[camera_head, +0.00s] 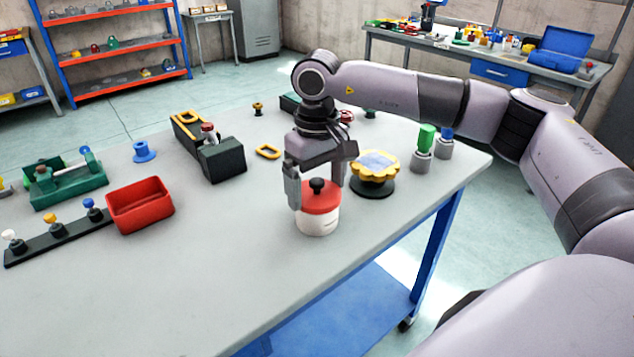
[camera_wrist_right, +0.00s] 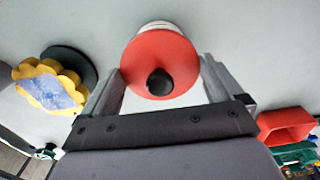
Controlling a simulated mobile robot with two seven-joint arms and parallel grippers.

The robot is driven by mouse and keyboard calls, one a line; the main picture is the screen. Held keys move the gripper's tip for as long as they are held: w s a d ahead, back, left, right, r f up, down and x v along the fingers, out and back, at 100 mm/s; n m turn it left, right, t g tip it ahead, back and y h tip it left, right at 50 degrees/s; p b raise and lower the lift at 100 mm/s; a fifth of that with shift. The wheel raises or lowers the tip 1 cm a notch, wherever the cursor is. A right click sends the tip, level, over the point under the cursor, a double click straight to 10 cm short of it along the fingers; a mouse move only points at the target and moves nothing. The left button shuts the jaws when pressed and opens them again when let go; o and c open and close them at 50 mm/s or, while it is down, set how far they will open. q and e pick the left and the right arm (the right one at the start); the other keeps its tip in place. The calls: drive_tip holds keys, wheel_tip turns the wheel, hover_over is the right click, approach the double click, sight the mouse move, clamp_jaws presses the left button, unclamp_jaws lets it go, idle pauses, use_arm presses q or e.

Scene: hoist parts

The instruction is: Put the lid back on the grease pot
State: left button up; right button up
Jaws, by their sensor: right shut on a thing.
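The red lid (camera_head: 321,200) with a black knob sits at the top of the white grease pot (camera_head: 316,222), which stands upright on the grey table. My right gripper (camera_head: 317,194) points down, with one finger on each side of the lid, shut on it. In the right wrist view the lid (camera_wrist_right: 155,62) lies between the fingertips, and a sliver of the white pot (camera_wrist_right: 156,27) shows past its far edge. I cannot tell whether the lid is fully seated or slightly above the rim. My left gripper is not in view.
A yellow scalloped part on a dark base (camera_head: 375,170) stands close right of the pot. A red bin (camera_head: 140,206), a dark green block (camera_head: 222,160) and a yellow ring (camera_head: 267,152) are to the left. Grey holders with green and blue tops are at right. The table front is clear.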

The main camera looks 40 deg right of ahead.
drive_tip(key=shift+f, duration=0.15)
idle(0.8)
drive_tip(key=o, duration=0.7)
drive_tip(key=shift+r+p, duration=2.45)
drive_tip(key=shift+r, duration=1.1)
drive_tip(key=shift+c, duration=0.4)
clamp_jaws()
drive_tip(key=shift+f, duration=0.2)
